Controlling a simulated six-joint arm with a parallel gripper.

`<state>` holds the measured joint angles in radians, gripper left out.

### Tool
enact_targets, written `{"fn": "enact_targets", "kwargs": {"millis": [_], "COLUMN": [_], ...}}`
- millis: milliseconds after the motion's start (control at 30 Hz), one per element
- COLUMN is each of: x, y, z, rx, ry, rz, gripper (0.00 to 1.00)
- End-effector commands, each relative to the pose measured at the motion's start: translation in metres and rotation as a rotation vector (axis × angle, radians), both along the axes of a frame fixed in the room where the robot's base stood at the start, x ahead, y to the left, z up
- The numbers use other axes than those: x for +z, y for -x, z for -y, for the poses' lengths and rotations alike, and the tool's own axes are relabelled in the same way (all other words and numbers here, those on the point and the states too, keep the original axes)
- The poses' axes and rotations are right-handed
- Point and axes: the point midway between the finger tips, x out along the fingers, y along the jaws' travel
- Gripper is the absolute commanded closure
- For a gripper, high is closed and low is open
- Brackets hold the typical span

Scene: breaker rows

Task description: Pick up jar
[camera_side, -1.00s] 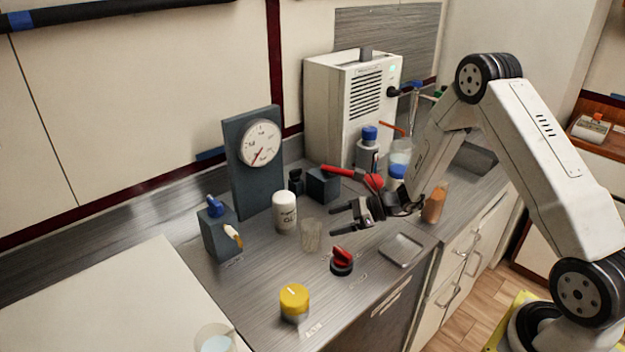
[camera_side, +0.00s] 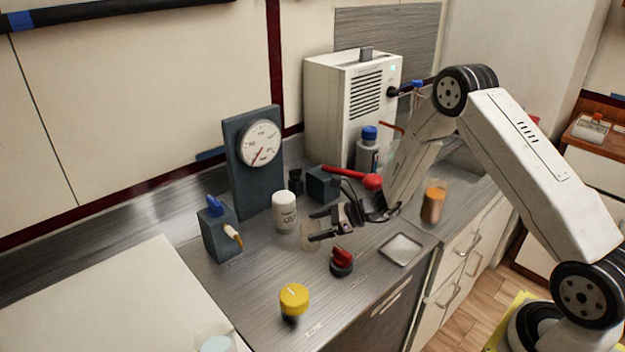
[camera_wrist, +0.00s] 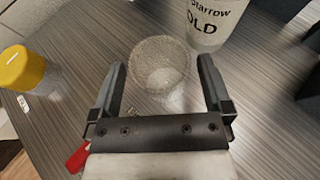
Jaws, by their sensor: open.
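A clear, see-through jar (camera_wrist: 160,72) stands on the counter between and just ahead of my fingers in the wrist view. In the side view the clear jar (camera_side: 307,242) is partly hidden behind my gripper (camera_side: 314,225). My gripper is open, and it also shows in the wrist view (camera_wrist: 162,65) with one finger on each side of the jar's near part. I cannot tell whether a finger touches it. A white jar with dark lettering (camera_side: 284,212) stands just behind and left of the clear one; it is at the top of the wrist view (camera_wrist: 214,22).
A red-ended lever (camera_side: 345,174) is behind my gripper. A dark box with a switch (camera_side: 219,232) stands left. An orange container (camera_side: 433,203) is at right.

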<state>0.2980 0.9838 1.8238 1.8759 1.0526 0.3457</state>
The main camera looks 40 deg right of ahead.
Motion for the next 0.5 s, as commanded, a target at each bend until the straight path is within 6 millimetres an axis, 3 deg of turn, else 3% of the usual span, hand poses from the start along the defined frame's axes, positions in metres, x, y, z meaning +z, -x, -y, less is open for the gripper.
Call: {"fn": "enact_targets", "kwargs": {"millis": [200, 500], "x": [-0.008, -0.01], "y": [-0.014, -0.016], "z": [-0.015, -0.018], "rx": [0.001, 0.0], "ry": [0.0, 0.001], "rz": [-0.001, -0.001], "gripper": [0.0, 0.0]}}
